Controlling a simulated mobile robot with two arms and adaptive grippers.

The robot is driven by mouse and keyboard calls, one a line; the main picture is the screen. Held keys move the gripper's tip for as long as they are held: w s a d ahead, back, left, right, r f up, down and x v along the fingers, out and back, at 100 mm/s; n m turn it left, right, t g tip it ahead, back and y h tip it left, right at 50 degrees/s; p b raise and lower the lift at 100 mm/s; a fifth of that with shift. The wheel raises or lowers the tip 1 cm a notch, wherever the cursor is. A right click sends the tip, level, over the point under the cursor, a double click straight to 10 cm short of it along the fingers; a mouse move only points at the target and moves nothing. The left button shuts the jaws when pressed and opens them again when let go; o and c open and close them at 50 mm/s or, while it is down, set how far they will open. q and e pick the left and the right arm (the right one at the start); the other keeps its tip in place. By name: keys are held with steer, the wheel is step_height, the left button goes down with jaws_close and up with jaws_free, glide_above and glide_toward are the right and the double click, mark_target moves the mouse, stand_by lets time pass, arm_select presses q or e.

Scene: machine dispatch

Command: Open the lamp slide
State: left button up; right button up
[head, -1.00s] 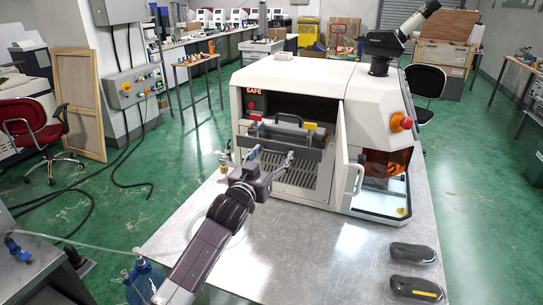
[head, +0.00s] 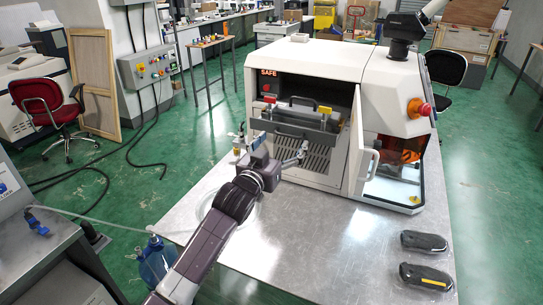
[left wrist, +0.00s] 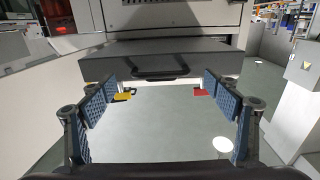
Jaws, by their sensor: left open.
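The white machine (head: 385,95) stands on the metal table with its front bay open and a "SAFE" sign lit above it. My left gripper (head: 272,145) is open and empty in front of the slide. In the left wrist view the spread fingers (left wrist: 160,112) face the slide (left wrist: 190,60); the handle (left wrist: 160,76) lies between and beyond them, apart from the fingertips. My right gripper is not in view.
A white door (head: 366,165) stands open right of the bay. Two dark objects (head: 425,258) lie at the table's right. The table front (head: 310,245) is clear. A blue bottle (head: 157,262) stands at lower left.

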arm_select(q)
steer(key=v, duration=0.9)
steer(key=shift+s+a, duration=0.1)
steer(key=shift+s, duration=0.05)
